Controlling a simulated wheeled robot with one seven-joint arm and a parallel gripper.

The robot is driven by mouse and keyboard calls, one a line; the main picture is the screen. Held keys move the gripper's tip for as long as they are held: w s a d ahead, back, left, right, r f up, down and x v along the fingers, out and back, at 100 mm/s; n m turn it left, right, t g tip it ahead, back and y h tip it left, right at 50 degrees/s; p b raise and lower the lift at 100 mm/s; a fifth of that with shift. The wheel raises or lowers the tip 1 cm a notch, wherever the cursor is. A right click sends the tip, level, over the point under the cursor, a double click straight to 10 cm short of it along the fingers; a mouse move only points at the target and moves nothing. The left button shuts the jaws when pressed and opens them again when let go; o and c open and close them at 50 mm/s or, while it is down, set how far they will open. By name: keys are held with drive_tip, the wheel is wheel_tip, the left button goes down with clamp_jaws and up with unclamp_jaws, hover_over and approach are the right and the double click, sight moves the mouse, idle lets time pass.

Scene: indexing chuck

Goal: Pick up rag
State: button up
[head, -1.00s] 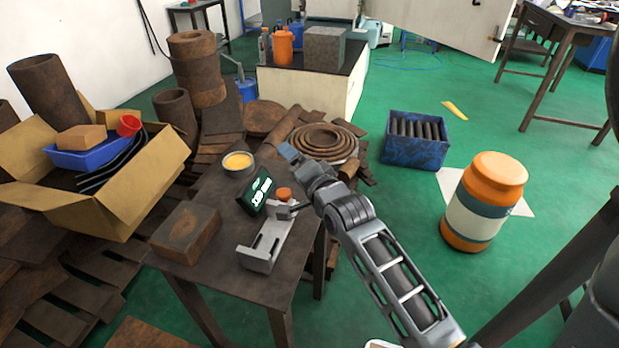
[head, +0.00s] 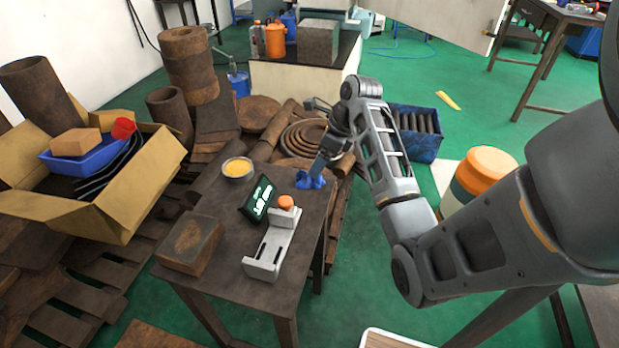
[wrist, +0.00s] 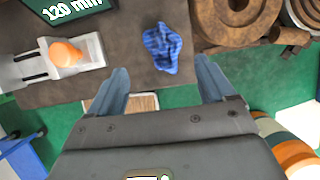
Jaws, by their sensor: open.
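The rag (head: 311,180) is a small crumpled blue cloth on the right edge of the dark table (head: 225,265). In the wrist view the rag (wrist: 162,48) lies on the table top, ahead of and between my two fingers. My gripper (head: 318,170) points down at the table's right edge, close to the rag in the head view. In the wrist view my gripper (wrist: 161,82) has its fingers spread wide with nothing between the tips. I cannot tell the exact height of the fingers above the rag.
On the table stand a grey fixture (head: 270,250) with an orange knob (head: 286,202), a dark display (head: 257,198), a bowl of yellow stuff (head: 238,168) and a brown block (head: 190,244). Rusty rings (head: 303,138) lie behind the table. Green floor shows to the right.

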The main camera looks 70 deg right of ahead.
drive_tip(key=x, duration=0.7)
drive_tip(key=shift+d+f, duration=0.15)
drive_tip(key=shift+d, duration=0.1)
drive_tip(key=shift+c, duration=0.5)
drive_tip(key=c, duration=1)
drive_tip(key=shift+r, duration=0.6)
wheel_tip(320, 180, up, 3)
drive_tip(key=shift+f, duration=0.1)
drive_tip(key=s+d+r, duration=0.2)
drive_tip(key=s, duration=0.1)
drive_tip(key=s+d+r, duration=0.2)
drive_tip(key=s, duration=0.1)
drive_tip(key=s+d+r, duration=0.2)
drive_tip(key=s+r, duration=0.1)
drive_tip(key=shift+s+d, duration=0.25)
drive_tip(key=shift+s, duration=0.15)
